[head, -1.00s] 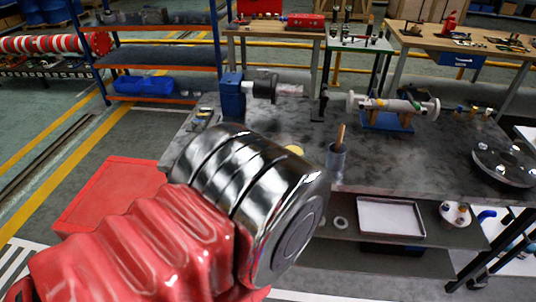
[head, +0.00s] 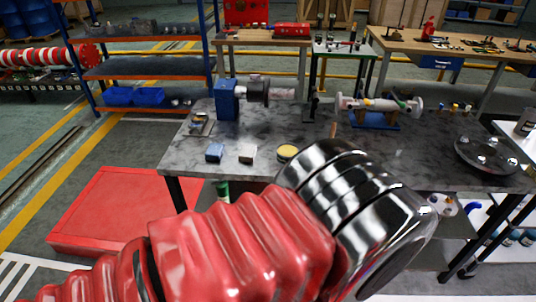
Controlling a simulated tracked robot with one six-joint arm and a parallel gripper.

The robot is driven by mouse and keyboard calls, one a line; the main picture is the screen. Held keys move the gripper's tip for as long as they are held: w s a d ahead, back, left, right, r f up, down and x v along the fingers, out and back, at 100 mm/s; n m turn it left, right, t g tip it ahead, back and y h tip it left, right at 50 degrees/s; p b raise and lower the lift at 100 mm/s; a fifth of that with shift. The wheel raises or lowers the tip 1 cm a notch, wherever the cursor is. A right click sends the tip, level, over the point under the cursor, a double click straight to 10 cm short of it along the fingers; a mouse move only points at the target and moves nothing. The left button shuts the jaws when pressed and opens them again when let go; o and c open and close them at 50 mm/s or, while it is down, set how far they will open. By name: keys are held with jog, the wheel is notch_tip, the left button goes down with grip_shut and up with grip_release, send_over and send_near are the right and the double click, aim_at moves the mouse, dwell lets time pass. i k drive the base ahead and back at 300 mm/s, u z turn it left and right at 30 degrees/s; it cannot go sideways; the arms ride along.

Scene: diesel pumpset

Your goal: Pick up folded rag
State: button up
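The grey metal workbench (head: 300,165) stands ahead in the head view. Near its front left edge lie a small blue block-like item (head: 214,152) and a small pale beige item (head: 247,154), side by side and apart. Either could be a folded rag; they are too small to tell. A round yellow-topped tin (head: 287,152) sits to their right, close to my arm. My arm's red sleeve and chrome link cross the front of the view. My gripper's fingers are not in view.
A blue vise-like device (head: 228,100) stands at the bench's back left, and a pipe assembly on a blue stand (head: 378,110) at the back. A dark flanged disc (head: 487,154) is at the right. A red box (head: 120,205) stands on the floor at left.

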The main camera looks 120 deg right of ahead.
aim_at(247, 153)
jog(key=z, duration=4.25)
jog(key=i, duration=0.25)
jog(key=u, duration=0.3)
